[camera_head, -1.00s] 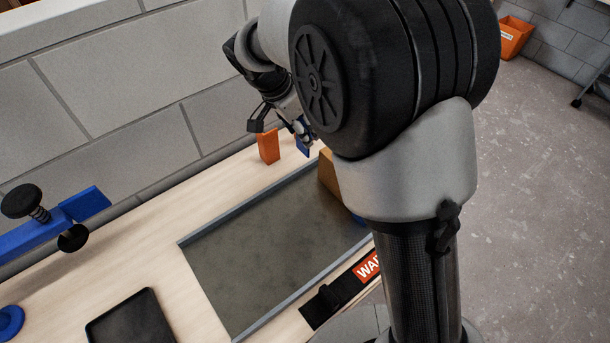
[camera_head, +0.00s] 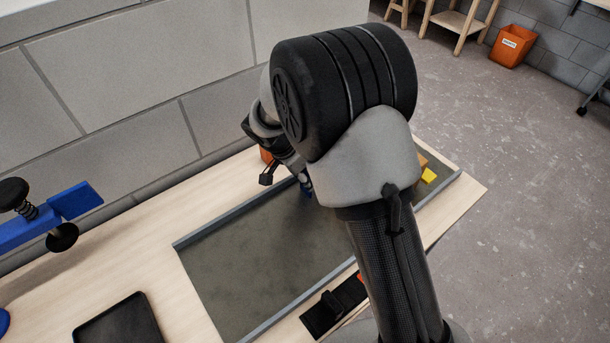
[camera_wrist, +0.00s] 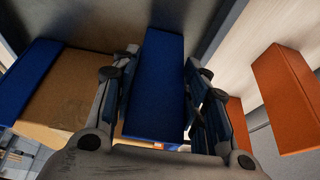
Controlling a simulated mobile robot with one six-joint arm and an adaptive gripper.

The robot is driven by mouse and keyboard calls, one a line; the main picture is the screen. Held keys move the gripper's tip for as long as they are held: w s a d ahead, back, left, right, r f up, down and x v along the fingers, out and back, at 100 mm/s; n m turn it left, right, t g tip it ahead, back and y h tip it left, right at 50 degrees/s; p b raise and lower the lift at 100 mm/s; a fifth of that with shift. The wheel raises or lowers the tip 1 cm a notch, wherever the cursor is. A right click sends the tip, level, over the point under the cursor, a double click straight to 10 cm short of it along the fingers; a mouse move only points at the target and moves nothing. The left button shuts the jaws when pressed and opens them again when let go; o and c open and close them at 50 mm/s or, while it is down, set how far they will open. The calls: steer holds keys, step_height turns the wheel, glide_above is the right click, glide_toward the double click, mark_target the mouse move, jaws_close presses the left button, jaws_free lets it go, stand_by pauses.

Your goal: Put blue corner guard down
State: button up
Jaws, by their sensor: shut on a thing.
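The blue corner guard (camera_wrist: 158,85) is between the fingers of my gripper (camera_wrist: 165,95) in the wrist view, and the gripper is shut on it. In the head view my gripper (camera_head: 304,184) is over the far edge of the grey-green sunken surface (camera_head: 260,260), with a bit of blue showing at its tip. My arm hides most of the guard there. I cannot tell from these frames whether the guard touches the surface.
An orange block (camera_wrist: 290,95) stands right of my gripper in the wrist view. A tan block with a blue end (camera_wrist: 75,90) lies on the left. A yellow piece (camera_head: 428,175), a black tray (camera_head: 118,322) and a blue clamp (camera_head: 50,220) are on the bench. The surface's left part is clear.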

steer(key=shift+r, duration=0.1)
steer(key=shift+f, duration=0.2)
steer(key=o, duration=1.1)
steer(key=shift+c, duration=0.2)
steer(key=shift+r, duration=0.1)
